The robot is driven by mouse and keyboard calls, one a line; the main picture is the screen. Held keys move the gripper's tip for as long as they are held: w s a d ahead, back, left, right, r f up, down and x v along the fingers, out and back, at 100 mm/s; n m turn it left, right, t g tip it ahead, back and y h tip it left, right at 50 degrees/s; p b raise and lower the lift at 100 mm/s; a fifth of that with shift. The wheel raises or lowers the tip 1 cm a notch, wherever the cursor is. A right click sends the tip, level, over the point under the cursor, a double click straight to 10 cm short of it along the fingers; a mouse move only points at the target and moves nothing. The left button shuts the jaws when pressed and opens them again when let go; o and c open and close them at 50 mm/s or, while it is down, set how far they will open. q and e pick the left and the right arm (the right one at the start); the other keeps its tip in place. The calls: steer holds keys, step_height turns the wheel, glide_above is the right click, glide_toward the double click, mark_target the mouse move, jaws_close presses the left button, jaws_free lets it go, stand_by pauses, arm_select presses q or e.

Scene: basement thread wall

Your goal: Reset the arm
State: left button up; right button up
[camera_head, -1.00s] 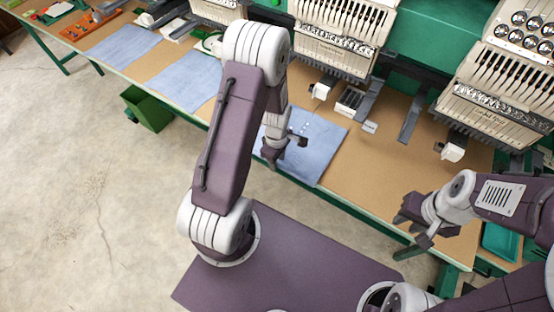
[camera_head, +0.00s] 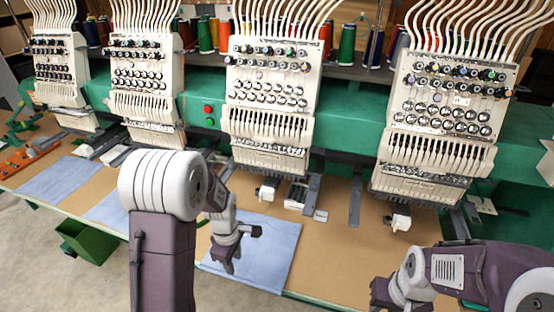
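My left arm rises at the left of the head view and bends down over the table. Its gripper (camera_head: 228,262) hangs above or at a blue cloth (camera_head: 268,255) on the table; I cannot tell if it touches. Its fingers are small and partly hidden by the wrist, so its opening is unclear. My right arm comes in from the lower right. Its gripper (camera_head: 385,300) points left and down at the bottom edge, partly cut off, and its fingers cannot be made out.
A tan work table (camera_head: 345,240) runs across the view. Several white embroidery heads (camera_head: 270,95) stand behind it on a green beam (camera_head: 345,112). More blue cloth (camera_head: 52,182) lies at left. A green bin (camera_head: 85,240) hangs below the table's front edge. Thread spools (camera_head: 347,45) stand behind.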

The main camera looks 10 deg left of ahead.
arm_select(q)
steer(key=d+r+m+t, duration=0.1)
steer(key=d+r+m, duration=0.2)
steer(key=r, duration=0.2)
steer(key=s+d+m, duration=0.2)
steer(key=s+m, duration=0.5)
steer(key=m, duration=0.7)
steer(key=shift+s+r, duration=0.3)
